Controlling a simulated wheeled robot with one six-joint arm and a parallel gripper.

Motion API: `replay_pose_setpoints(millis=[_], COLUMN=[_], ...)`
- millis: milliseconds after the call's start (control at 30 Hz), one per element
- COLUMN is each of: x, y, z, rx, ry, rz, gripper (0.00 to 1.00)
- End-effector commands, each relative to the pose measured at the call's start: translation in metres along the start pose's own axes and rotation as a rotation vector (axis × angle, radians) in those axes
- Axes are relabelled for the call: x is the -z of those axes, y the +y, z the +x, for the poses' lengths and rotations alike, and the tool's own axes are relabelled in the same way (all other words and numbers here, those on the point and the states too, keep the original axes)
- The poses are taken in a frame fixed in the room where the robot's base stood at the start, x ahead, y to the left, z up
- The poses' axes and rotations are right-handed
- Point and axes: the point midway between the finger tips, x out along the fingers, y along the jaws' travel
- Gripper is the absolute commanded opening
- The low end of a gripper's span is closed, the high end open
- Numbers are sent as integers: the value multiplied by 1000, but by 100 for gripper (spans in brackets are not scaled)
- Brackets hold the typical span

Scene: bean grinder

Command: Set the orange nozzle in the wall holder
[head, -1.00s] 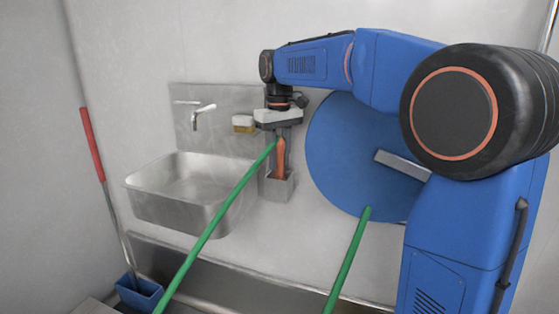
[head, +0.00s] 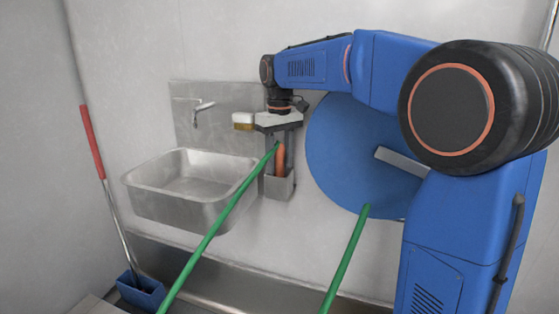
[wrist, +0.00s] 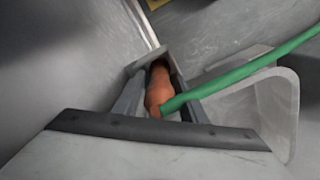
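The orange nozzle (head: 281,158) stands roughly upright with its lower end in the grey metal wall holder (head: 279,187). A green hose (head: 222,215) runs from the nozzle's upper end toward the front left. My gripper (head: 281,144) points down over the holder, with its grey fingers on either side of the nozzle and some gap at its right. In the wrist view the nozzle (wrist: 158,90) lies between the fingers, with a dark gap beside it, so the gripper looks open. The nozzle's tip is hidden inside the holder.
A steel sink (head: 190,190) with a tap (head: 199,112) is left of the holder. A sponge-like block (head: 243,121) sits on the wall between them. A large blue disc (head: 340,150) is close on the right. A red-handled tool (head: 93,140) stands at the far left.

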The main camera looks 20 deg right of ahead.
Motion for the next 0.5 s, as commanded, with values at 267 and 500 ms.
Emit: replay_pose_setpoints(millis=[267,500], x=[0,0], y=[0,0], z=[0,-16], rx=[0,0], ry=[0,2], rz=[0,0], gripper=[44,44])
